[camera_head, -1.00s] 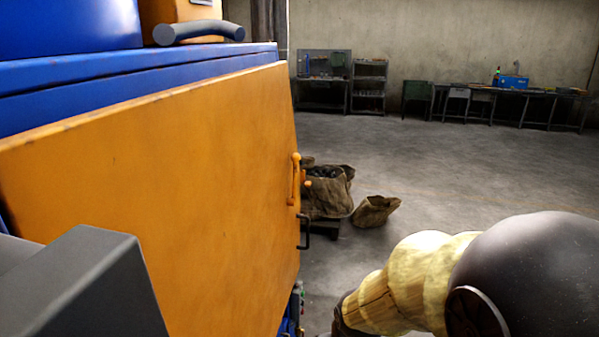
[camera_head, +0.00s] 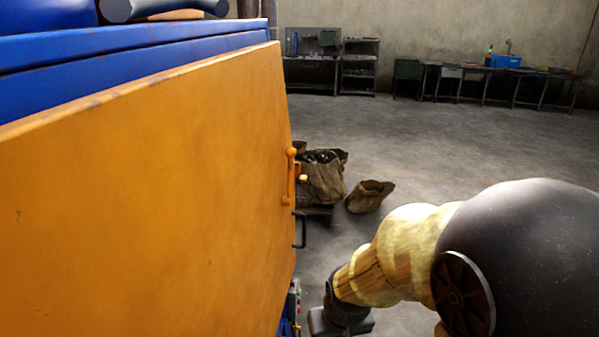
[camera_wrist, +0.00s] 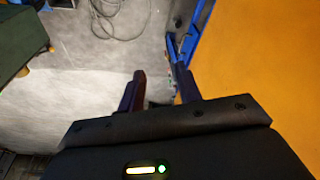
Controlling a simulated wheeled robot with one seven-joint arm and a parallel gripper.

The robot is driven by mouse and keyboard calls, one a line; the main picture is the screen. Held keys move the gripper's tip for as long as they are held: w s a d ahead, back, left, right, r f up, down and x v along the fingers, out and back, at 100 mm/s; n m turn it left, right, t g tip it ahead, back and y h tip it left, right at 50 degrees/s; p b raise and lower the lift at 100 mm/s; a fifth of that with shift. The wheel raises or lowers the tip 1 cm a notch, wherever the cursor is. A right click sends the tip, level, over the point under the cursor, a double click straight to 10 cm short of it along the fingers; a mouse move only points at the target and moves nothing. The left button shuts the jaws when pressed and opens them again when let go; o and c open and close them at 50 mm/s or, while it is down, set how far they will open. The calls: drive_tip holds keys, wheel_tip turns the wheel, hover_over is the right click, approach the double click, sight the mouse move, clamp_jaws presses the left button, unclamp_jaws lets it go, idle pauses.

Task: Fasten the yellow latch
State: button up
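The yellow-orange latch (camera_head: 290,177) is a small upright lever on the far right edge of the large orange door panel (camera_head: 150,190) in the head view. A short knob sticks out beside it, and a dark handle (camera_head: 300,230) sits below. My gripper (camera_wrist: 160,88) shows in the wrist view with its two dark fingers apart and nothing between them. It is apart from the latch, with the orange panel to its right. The head view shows my wrist low, right of the panel; the fingers are out of frame. The latch is not visible in the wrist view.
Workbenches (camera_head: 500,75) line the back wall. The blue machine body (camera_head: 130,65) rises behind the panel. The concrete floor right of the panel is mostly clear.

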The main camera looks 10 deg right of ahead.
drive_tip(key=w+d+r+m+g+y+p, duration=0.15)
drive_tip(key=w+r+m+y+p, duration=0.55)
drive_tip(key=w+m, duration=0.7)
drive_tip(key=w+d+r+m+t+y+p, duration=0.3)
drive_tip(key=w+d+r+m+t+y, duration=0.5)
drive_tip(key=d+r+m, duration=0.4)
drive_tip(key=shift+w+d+m+t, duration=0.35)
drive_tip(key=shift+w+t, duration=0.1)
drive_tip(key=shift+w, duration=0.55)
